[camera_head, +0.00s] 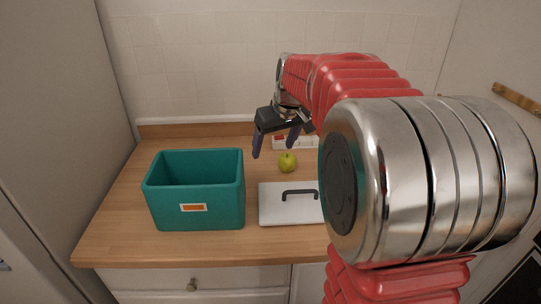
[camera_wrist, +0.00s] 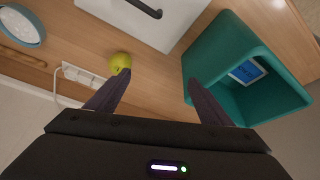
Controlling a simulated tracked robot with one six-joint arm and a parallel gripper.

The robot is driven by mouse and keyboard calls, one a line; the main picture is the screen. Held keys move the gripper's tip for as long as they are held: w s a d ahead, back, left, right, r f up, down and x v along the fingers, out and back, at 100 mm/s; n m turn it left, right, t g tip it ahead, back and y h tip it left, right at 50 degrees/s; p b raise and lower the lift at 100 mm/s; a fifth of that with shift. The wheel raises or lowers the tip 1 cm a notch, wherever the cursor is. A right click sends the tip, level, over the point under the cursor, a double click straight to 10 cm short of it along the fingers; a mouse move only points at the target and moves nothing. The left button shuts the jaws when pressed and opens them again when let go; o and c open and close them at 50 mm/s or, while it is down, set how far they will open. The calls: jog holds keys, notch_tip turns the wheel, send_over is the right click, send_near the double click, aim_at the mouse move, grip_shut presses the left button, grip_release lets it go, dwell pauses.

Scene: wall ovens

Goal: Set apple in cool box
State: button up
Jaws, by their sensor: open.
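A yellow-green apple (camera_head: 287,162) sits on the wooden counter, behind the white lid and right of the box. In the wrist view the apple (camera_wrist: 120,62) lies just beyond the tip of the left finger. The teal cool box (camera_head: 195,214) stands open on the left of the counter; in the wrist view its rim (camera_wrist: 190,62) is on the right, past the right finger. My gripper (camera_head: 275,151) is open and empty, above the counter between the box and the apple. In the wrist view my gripper (camera_wrist: 158,80) has its fingers well apart.
A white lid with a dark handle (camera_head: 275,207) lies flat in front of the apple. A white power strip (camera_head: 305,143) is behind it by the wall. A round blue-rimmed object (camera_wrist: 20,25) shows in the wrist view's corner. Bare counter lies behind the box.

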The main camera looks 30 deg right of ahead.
send_near(289, 157)
jog(key=shift+s+r, duration=0.35)
jog(key=x, duration=0.8)
jog(key=shift+w+f, duration=0.1)
jog(key=shift+f, duration=0.2)
jog(key=shift+w+x, duration=0.15)
jog(key=shift+x, duration=1.15)
jog(key=shift+w+x, duration=0.15)
jog(key=shift+x, duration=1.15)
jog(key=shift+d+r, duration=0.1)
jog(key=shift+c, duration=0.7)
